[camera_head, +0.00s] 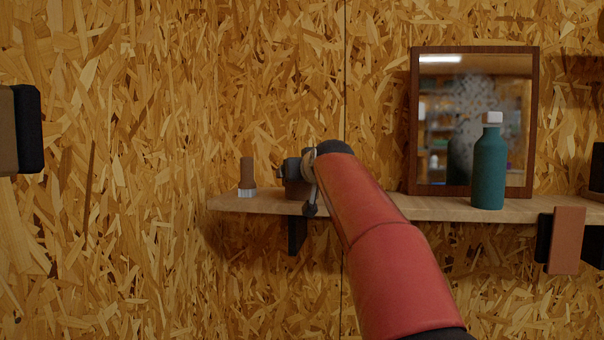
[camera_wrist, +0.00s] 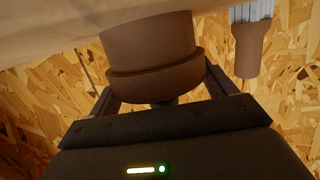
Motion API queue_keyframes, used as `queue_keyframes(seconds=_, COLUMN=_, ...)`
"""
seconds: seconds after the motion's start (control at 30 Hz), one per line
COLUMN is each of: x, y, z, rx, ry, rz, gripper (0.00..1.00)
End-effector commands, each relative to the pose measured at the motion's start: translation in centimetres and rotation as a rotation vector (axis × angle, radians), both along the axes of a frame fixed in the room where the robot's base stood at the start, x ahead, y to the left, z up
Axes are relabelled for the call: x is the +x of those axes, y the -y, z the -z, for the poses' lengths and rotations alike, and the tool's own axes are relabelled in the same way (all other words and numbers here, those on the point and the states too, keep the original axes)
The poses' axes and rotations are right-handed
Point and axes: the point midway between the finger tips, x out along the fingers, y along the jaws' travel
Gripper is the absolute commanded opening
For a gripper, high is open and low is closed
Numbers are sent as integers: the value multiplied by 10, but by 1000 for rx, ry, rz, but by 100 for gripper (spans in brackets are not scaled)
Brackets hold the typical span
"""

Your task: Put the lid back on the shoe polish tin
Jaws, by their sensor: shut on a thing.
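The brown shoe polish tin (camera_head: 297,190) stands on the shelf near its left end, partly hidden by my gripper and arm. In the wrist view, where the shelf is at the top, the tin (camera_wrist: 150,42) is a plain brown cylinder. The lid (camera_wrist: 155,82) is a slightly wider brown band at the tin's end away from the shelf. My gripper (camera_head: 300,169) is at the tin's top, its fingers on either side of the lid and shut on it. The lid meets the tin with no visible gap; I cannot tell whether it is fully seated.
A brush (camera_head: 247,174) with a brown handle and pale bristles stands left of the tin, close to my gripper. The wooden shelf (camera_head: 430,208) also holds a teal bottle (camera_head: 489,168) and a framed mirror (camera_head: 471,120) farther right. The chipboard wall is close behind.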

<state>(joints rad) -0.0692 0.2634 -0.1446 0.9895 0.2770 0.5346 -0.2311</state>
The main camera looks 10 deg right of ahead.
Motion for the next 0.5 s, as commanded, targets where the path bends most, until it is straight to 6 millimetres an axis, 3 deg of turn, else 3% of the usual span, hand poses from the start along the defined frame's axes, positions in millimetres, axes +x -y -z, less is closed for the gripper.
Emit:
queue_keyframes(seconds=0.3, x=0, y=0, z=0, rx=0, ry=1, rz=0, gripper=61)
queue_keyframes(seconds=0.33, x=0, y=0, z=0, rx=0, ry=1, rz=0, gripper=87)
queue_keyframes(seconds=0.43, x=0, y=0, z=0, rx=0, ry=1, rz=0, gripper=100)
queue_keyframes(seconds=0.5, x=0, y=0, z=0, rx=0, ry=0, rz=0, gripper=100)
